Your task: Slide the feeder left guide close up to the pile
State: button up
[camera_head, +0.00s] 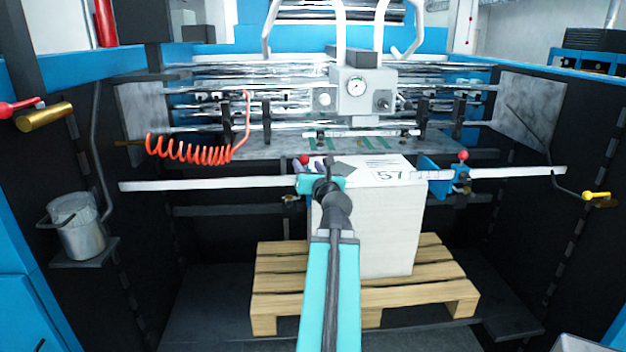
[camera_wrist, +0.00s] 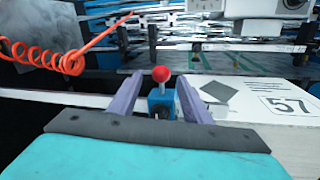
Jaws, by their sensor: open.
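The feeder left guide is a blue block with a red ball knob on a pale cross bar (camera_head: 210,184). Its knob (camera_head: 304,159) shows just left of the pile in the head view, and it also shows in the wrist view (camera_wrist: 161,74). The white pile (camera_head: 393,235) stands on a wooden pallet (camera_head: 440,285), with a sheet marked 57 on top. My gripper (camera_wrist: 158,92) is open, its two purple fingers apart on either side of the guide's knob and block. The right finger hides the gap between guide and pile, so I cannot tell its width.
The right guide (camera_head: 461,176), with a blue plate and red knob, is at the pile's right side. A coiled orange hose (camera_head: 195,148) hangs at the left, above the bar. A gauge box (camera_head: 362,95) sits behind the pile. The bar left of the guide is clear.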

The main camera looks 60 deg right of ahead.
jog(key=shift+b+v, duration=0.85)
jog(key=shift+b, duration=1.45)
jog(key=shift+s+a+f+b, duration=0.15)
jog(key=shift+s+a+b, duration=0.15)
jog(key=shift+b, duration=0.55)
jog(key=shift+b+v, duration=1.15)
jog(key=shift+b, duration=0.9)
